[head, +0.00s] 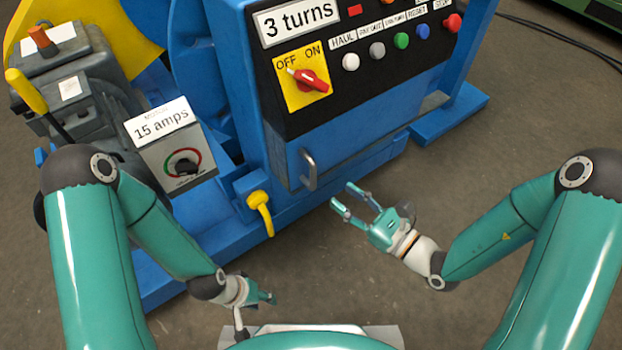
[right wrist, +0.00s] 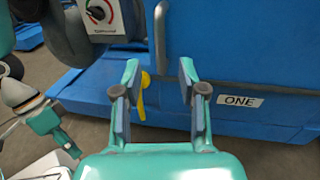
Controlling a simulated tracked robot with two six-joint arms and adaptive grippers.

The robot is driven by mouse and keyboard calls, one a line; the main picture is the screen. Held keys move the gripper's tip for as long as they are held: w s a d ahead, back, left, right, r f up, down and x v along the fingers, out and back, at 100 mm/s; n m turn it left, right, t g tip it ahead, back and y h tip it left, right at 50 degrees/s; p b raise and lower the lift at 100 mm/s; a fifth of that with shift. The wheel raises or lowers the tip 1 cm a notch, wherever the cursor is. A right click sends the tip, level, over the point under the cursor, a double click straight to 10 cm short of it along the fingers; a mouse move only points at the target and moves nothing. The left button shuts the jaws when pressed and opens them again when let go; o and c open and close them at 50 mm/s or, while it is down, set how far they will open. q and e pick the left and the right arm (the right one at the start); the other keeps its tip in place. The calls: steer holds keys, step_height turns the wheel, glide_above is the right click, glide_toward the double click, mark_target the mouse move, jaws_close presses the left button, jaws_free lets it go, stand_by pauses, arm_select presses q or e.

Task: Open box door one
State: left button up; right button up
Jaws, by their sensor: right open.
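The blue box door (head: 360,128) is below the black control panel and looks shut. A grey bar handle (head: 308,170) stands upright at its left edge. In the right wrist view the handle (right wrist: 160,38) is ahead of the fingers, and a white label reading ONE (right wrist: 239,101) is on blue metal below the door. My right gripper (head: 342,194) is open and empty, a little right of and below the handle, apart from it. It also shows open in the right wrist view (right wrist: 158,76). My left gripper (head: 267,298) is low near my base, its finger opening unclear.
A yellow lever (head: 261,211) hangs left of and below the handle. A grey box marked 15 amps (head: 175,155) with a dial is further left. A red switch on a yellow plate (head: 303,83) is above the door.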

mark_target(315, 176)
steer(key=b+x, duration=0.1)
steer(key=x, duration=0.9)
steer(key=shift+s+r+b, duration=0.1)
steer(key=shift+b, duration=0.25)
jaws_close()
